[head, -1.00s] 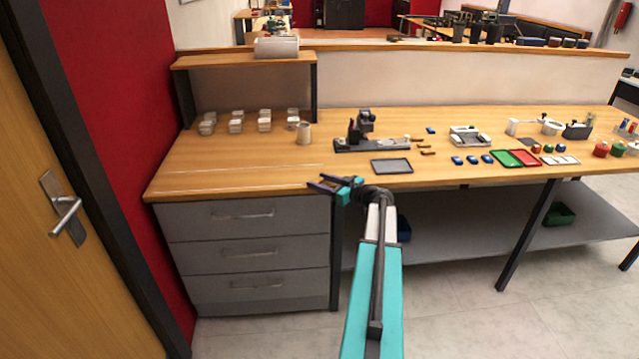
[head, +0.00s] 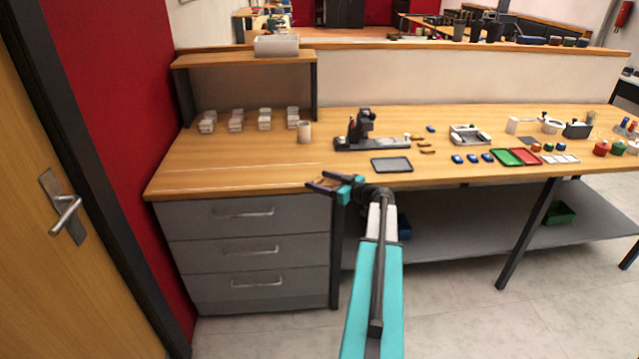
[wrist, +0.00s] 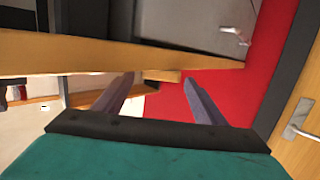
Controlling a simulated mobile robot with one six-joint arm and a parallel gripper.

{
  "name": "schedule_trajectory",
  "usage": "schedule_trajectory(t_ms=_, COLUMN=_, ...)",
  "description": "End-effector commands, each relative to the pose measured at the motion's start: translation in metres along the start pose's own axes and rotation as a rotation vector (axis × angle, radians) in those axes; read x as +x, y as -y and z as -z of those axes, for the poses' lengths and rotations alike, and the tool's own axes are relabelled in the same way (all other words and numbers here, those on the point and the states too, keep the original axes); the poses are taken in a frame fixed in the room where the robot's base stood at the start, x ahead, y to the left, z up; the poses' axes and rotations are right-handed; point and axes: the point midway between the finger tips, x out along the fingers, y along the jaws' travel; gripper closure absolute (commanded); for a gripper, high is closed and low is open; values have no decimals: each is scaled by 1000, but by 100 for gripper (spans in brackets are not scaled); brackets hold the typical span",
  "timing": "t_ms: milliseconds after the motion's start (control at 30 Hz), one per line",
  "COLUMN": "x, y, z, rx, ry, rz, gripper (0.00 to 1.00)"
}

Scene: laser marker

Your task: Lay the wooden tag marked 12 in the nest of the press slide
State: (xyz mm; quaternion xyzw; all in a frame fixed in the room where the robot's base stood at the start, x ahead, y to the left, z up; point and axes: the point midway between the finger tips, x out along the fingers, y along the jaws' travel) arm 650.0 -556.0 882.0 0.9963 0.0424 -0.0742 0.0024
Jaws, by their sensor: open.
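My gripper (head: 322,184) is open and empty at the front edge of the workbench, left of the dark grey tray (head: 391,164). In the wrist view its two fingers (wrist: 158,90) stand apart with nothing between them. The press (head: 364,128) stands on the bench on a dark base with its slide (head: 371,144); the nest is too small to make out. Several small brown wooden tags (head: 426,149) lie to the right of the press. Their numbers cannot be read, so I cannot tell which is 12.
Blue pieces (head: 472,158), a green tray (head: 507,158) and a red tray (head: 527,157) lie further right. A pale cup (head: 304,132) and several stacked white boxes (head: 236,123) stand left. Grey drawers (head: 245,250) are under the bench. The front left bench top is clear.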

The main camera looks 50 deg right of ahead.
Motion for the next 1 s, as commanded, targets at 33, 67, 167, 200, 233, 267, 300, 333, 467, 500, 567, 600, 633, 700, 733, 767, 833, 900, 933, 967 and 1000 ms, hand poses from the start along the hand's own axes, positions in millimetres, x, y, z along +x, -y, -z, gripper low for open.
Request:
schedule_trajectory(t_ms=33, x=-6, y=0, z=-1, rx=0, ry=0, rz=-2, gripper=36)
schedule_trajectory(t_ms=67, x=-9, y=0, z=-1, rx=0, ry=0, rz=-2, gripper=36)
schedule_trajectory(t_ms=167, x=-22, y=0, z=-1, rx=1, ry=0, rz=-3, gripper=36)
schedule_trajectory(t_ms=200, x=-27, y=1, z=-1, rx=1, ry=0, rz=-3, gripper=36)
schedule_trajectory(t_ms=233, x=-32, y=1, z=-1, rx=1, ry=0, rz=-3, gripper=36)
schedule_trajectory(t_ms=267, x=-36, y=1, z=-1, rx=1, ry=0, rz=-3, gripper=36)
schedule_trajectory(t_ms=300, x=-43, y=1, z=-1, rx=1, ry=0, rz=-3, gripper=36)
schedule_trajectory(t_ms=333, x=-48, y=1, z=-1, rx=1, ry=0, rz=-3, gripper=36)
schedule_trajectory(t_ms=467, x=-69, y=1, z=-1, rx=0, ry=1, rz=-3, gripper=36)
schedule_trajectory(t_ms=500, x=-76, y=1, z=-1, rx=0, ry=1, rz=-3, gripper=36)
schedule_trajectory(t_ms=567, x=-85, y=1, z=-1, rx=-1, ry=1, rz=-3, gripper=36)
schedule_trajectory(t_ms=600, x=-91, y=1, z=-1, rx=-1, ry=0, rz=-2, gripper=36)
schedule_trajectory(t_ms=633, x=-95, y=1, z=-1, rx=-1, ry=0, rz=-2, gripper=36)
schedule_trajectory(t_ms=700, x=-102, y=0, z=-1, rx=-1, ry=0, rz=-2, gripper=36)
schedule_trajectory(t_ms=733, x=-105, y=0, z=-1, rx=0, ry=0, rz=-2, gripper=36)
schedule_trajectory(t_ms=767, x=-108, y=0, z=-1, rx=0, ry=0, rz=-1, gripper=36)
schedule_trajectory(t_ms=833, x=-113, y=0, z=0, rx=0, ry=0, rz=-1, gripper=36)
schedule_trajectory(t_ms=900, x=-116, y=0, z=0, rx=0, ry=0, rz=0, gripper=36)
schedule_trajectory(t_ms=933, x=-116, y=0, z=0, rx=0, ry=0, rz=0, gripper=36)
schedule_trajectory(t_ms=967, x=-117, y=0, z=0, rx=0, ry=0, rz=0, gripper=36)
schedule_trajectory(t_ms=1000, x=-117, y=0, z=0, rx=0, ry=0, rz=0, gripper=36)
